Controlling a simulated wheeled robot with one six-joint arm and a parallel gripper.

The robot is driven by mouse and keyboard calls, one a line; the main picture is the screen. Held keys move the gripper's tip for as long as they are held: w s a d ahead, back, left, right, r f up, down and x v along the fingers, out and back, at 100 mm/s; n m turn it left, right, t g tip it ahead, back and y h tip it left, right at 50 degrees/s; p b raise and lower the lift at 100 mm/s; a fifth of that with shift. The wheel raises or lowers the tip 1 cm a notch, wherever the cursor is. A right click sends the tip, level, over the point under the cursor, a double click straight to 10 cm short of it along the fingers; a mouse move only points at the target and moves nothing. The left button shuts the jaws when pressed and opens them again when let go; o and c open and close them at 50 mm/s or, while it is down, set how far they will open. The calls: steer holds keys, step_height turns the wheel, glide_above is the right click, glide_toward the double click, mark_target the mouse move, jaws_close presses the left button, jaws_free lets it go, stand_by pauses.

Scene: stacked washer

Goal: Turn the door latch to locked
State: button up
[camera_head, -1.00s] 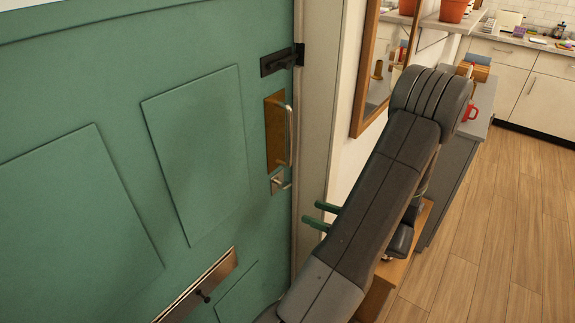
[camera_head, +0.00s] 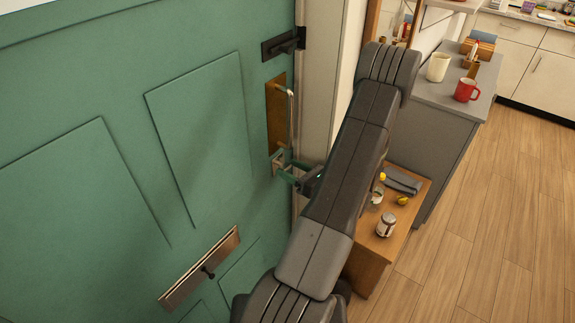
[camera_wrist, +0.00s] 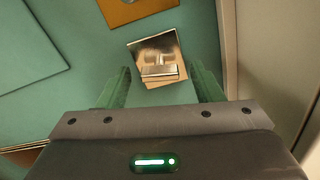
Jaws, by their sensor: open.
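The green door (camera_head: 90,130) carries a small square metal latch plate (camera_head: 277,163) with a turn piece, below the handle. In the wrist view the latch (camera_wrist: 159,58) is a shiny plate with a flat bar lying roughly crosswise. My gripper (camera_head: 283,167) is at the latch, its green fingers pointing at the door. In the wrist view my gripper (camera_wrist: 160,74) is open, one finger on each side of the latch, with gaps between. I cannot tell how close the fingertips are to the door face.
The pull handle on its brass plate (camera_head: 275,112) is just above the latch, and a black bolt (camera_head: 283,43) is higher. The door frame (camera_head: 319,90) stands close on the right. A low wooden table (camera_head: 368,246) with jars and a grey counter (camera_head: 440,130) with mugs are further right.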

steer(key=shift+x, duration=0.85)
steer(key=shift+c, duration=0.2)
steer(key=c, duration=1)
steer(key=shift+o, duration=0.4)
steer(key=n+b, duration=0.1)
steer(key=b, duration=0.1)
steer(key=shift+f+b, duration=0.3)
steer(key=shift+b, duration=0.05)
steer(key=shift+r+n+b, duration=0.25)
steer(key=shift+n+b, duration=0.55)
steer(key=shift+n, duration=0.1)
steer(key=shift+c, duration=0.2)
steer(key=o, duration=1)
steer(key=b+v, duration=0.2)
steer(key=v, duration=1.2)
